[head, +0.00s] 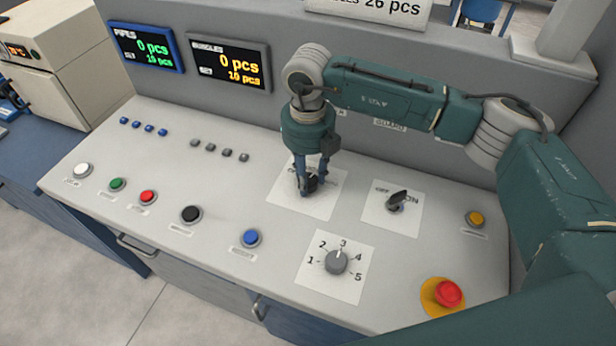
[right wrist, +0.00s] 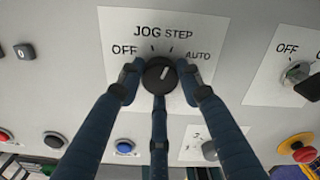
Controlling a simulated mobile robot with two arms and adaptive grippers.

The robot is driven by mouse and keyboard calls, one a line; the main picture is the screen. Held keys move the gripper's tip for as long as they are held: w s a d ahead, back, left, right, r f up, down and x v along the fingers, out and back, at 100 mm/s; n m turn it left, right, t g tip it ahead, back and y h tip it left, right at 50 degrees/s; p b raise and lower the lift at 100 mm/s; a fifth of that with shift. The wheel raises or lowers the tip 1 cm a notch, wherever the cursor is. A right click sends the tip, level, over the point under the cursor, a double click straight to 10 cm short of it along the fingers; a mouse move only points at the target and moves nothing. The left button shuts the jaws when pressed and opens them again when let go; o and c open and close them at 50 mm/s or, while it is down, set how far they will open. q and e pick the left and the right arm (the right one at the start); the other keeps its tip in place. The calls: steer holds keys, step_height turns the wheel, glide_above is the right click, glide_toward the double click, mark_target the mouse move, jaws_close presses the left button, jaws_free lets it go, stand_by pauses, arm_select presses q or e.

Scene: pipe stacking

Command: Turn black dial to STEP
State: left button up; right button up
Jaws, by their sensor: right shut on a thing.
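The black dial (right wrist: 157,76) is on a white plate (right wrist: 222,22) marked OFF, JOG, STEP and AUTO. Its pale pointer line slants up and slightly right, roughly toward the STEP mark. My right gripper (head: 307,184) points down onto the panel and is shut on the dial. In the right wrist view, its fingers sit around the dial's sides and lower edge. In the head view the fingers hide most of the dial and its labels. My left gripper is out of view.
An OFF/ON switch (head: 397,201) is right of the dial, and a grey numbered knob (head: 337,261) is nearer the front. A red emergency button (head: 448,293) is at front right. Several push buttons line the left, including a blue one (head: 251,238). Two displays (head: 229,63) stand behind.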

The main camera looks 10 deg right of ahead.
steer(key=shift+w+r, duration=0.1)
stand_by(0.3)
steer(key=o, duration=1.1)
steer(key=shift+o, duration=0.2)
step_height(320, 180, up, 12)
